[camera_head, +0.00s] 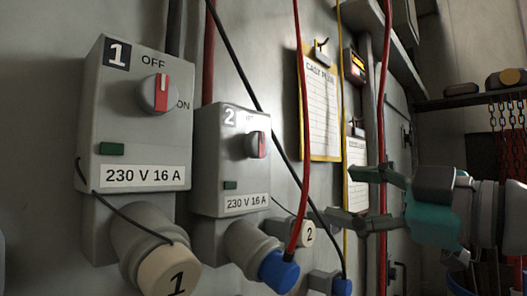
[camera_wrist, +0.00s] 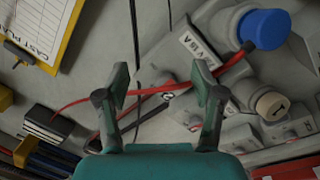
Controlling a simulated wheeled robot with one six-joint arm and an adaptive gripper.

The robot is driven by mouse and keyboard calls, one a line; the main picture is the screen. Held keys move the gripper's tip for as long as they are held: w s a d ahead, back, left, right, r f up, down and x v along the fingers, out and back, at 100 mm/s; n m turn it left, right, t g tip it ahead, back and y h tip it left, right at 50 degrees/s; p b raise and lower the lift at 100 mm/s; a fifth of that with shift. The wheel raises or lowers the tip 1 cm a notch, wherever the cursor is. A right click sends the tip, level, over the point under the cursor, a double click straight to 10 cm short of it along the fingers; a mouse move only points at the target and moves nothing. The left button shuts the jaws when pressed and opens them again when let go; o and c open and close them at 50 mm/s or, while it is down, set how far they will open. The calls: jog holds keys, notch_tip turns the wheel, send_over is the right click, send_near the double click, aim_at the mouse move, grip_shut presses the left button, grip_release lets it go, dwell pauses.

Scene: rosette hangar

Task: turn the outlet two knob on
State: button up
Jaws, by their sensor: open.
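The outlet two box (camera_head: 232,172) is a grey wall unit marked 2. Its round grey knob (camera_head: 255,145) has a red stripe that looks roughly upright; the label above is partly hidden and ON is unreadable. Its indicator (camera_head: 230,185) is dark green. A blue plug (camera_head: 279,270) with a red cable sits in its socket. My gripper (camera_head: 352,197) is open and empty, to the right of the box and apart from the knob, its fingers pointing left. In the wrist view, my open gripper (camera_wrist: 160,84) has the wall and a red cable behind it; the knob is not identifiable there.
The outlet one box (camera_head: 135,135) stands left, its knob (camera_head: 160,93) upright toward OFF. A red cable (camera_head: 303,120) and black cable (camera_head: 262,105) hang between the outlet two box and a clipboard (camera_head: 322,110). A shelf with chains (camera_head: 507,115) is at far right.

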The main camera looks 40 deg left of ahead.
aim_at(261, 144)
jog(key=s+r+n+g, duration=0.2)
jog(key=s+r+n, duration=0.2)
jog(key=s+r, duration=0.25)
jog(key=a, duration=0.7)
jog(key=w+a, duration=0.1)
jog(key=a, duration=0.3)
jog(key=shift+r, duration=0.3)
jog(key=shift+c, duration=0.3)
jog(key=shift+m, duration=0.3)
jog(key=c, duration=1.1)
